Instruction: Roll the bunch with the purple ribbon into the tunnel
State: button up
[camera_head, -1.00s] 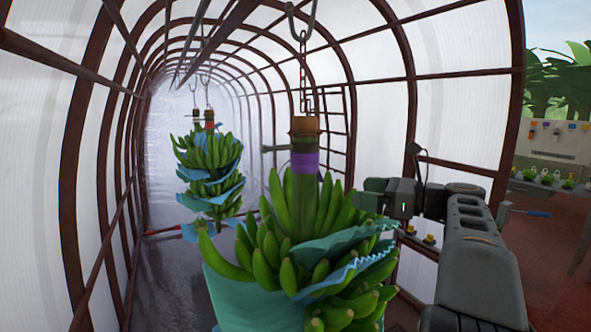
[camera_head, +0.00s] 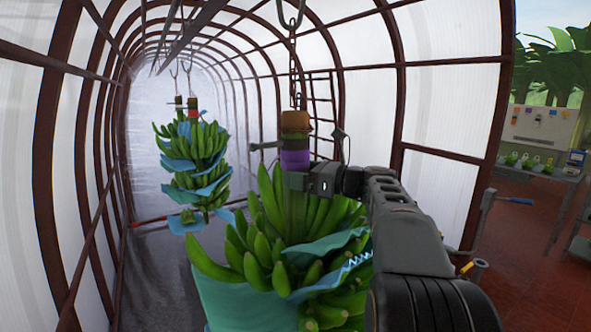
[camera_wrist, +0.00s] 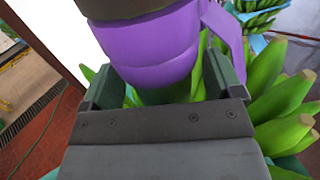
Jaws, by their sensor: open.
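The bunch with the purple ribbon (camera_head: 262,250) hangs upright from a chain and hook at the near end of the tunnel (camera_head: 403,85). Blue-green sheets wrap its green bananas. The purple ribbon (camera_head: 294,160) circles its stem below a brown cap; it also fills the top of the wrist view (camera_wrist: 150,50). My gripper (camera_head: 308,182) is at the stem, by the lower edge of the ribbon. In the wrist view, the open jaws (camera_wrist: 163,80) stand on both sides of the stem. Whether they touch it is hard to tell.
Another bunch with a red ribbon (camera_head: 203,150) hangs deeper in the tunnel at left, with a second stem behind it. A red bar (camera_head: 150,219) lies low across the tunnel floor. A table (camera_head: 545,172) with small items stands outside at right. Overhead rails run inward.

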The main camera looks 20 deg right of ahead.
jog(key=shift+x, duration=0.75)
jog(key=shift+c, duration=0.5)
